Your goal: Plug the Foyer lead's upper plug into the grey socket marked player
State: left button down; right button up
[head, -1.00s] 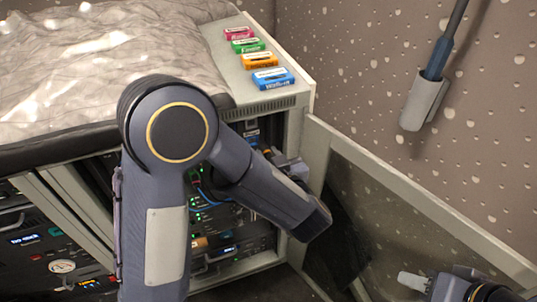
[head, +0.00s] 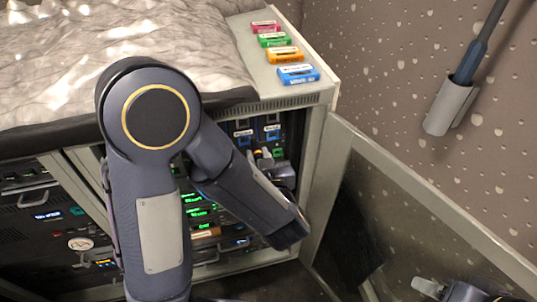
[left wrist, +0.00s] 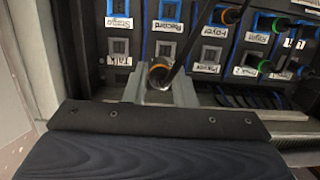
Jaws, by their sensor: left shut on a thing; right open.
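My left gripper (left wrist: 160,88) is shut on a dark plug (left wrist: 160,72) with an orange ring, its dark lead running up across the panel. The grey socket marked Player (left wrist: 211,52) is just right of the plug in the left wrist view, apart from it. The blue socket marked Foyer (left wrist: 227,15) is above, with an orange-ringed plug (left wrist: 232,15) at it. What lies directly behind the held plug is hidden. In the head view my left gripper (head: 266,157) is at the patch panel, partly hidden by my forearm. My right gripper (head: 428,288) is open at the lower right.
Other labelled sockets, including Talk (left wrist: 120,46), surround the plug, with more plugs and leads at the right. An open glass door (head: 400,215) stands right of the rack. Several coloured cassettes, including a blue one (head: 298,75), lie on the cabinet top.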

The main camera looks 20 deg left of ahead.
pick_arm(q)
jog(key=s+a, duration=0.5)
jog(key=a, duration=0.3)
jog(key=shift+s, duration=0.2)
dwell(0.4)
jog(key=shift+w+a, duration=0.35)
jog(key=shift+w, duration=0.2)
dwell(0.4)
jog(key=shift+r+x, duration=0.2)
jog(key=shift+x, duration=1.1)
jog(key=shift+r+x, duration=0.25)
jog(key=shift+x, duration=1)
jog(key=shift+x, duration=0.95)
jog(key=shift+w+a+r, duration=0.15)
jog(key=shift+w+r, duration=0.05)
jog(key=shift+r, duration=0.05)
